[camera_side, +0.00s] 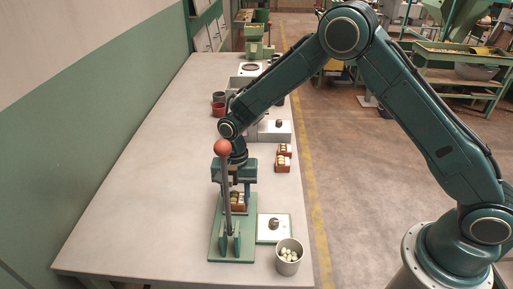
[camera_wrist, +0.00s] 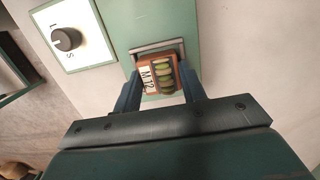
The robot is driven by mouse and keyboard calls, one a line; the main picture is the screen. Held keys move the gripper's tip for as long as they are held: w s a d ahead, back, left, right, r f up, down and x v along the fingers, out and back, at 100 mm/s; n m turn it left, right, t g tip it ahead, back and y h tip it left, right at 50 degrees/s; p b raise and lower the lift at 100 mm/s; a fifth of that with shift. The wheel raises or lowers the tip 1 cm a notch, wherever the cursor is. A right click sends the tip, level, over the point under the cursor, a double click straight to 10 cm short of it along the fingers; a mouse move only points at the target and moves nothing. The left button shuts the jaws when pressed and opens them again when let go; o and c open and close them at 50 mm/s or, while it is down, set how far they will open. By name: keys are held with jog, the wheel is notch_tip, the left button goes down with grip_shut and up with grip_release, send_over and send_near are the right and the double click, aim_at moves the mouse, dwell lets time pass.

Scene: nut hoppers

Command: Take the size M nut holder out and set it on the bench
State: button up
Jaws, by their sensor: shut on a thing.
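The size M nut holder (camera_wrist: 160,76) is a small orange-brown block with a white label starting with M and a row of pale, yellowish nuts. My gripper (camera_wrist: 160,84) has a finger on each side of it and is shut on it. In the side view the holder (camera_side: 238,199) shows low in the green lever press (camera_side: 231,245), under my gripper (camera_side: 235,185). A grey-edged opening in the green plate lies right at the holder's far end. I cannot tell whether the holder still rests on the plate. The bench (camera_side: 150,170) is pale grey.
The press lever's red ball (camera_side: 222,147) stands close to my wrist. A white dial box (camera_side: 274,228) and a cup of nuts (camera_side: 289,259) sit to the right. Two more orange holders (camera_side: 283,163) lie behind, near the bench edge. The bench's left side is clear.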

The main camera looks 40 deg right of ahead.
aim_at(236, 197)
notch_tip(236, 197, up, 20)
dwell(0.6)
jog(key=shift+f, duration=0.1)
dwell(0.4)
jog(key=s+d+f, duration=0.1)
jog(key=s+d, duration=0.2)
jog(key=d, duration=1.3)
jog(key=shift+s+f, duration=0.1)
jog(key=shift+f, duration=0.1)
notch_tip(236, 197, down, 20)
jog(key=shift+r, duration=0.1)
dwell(0.4)
jog(key=o, duration=1)
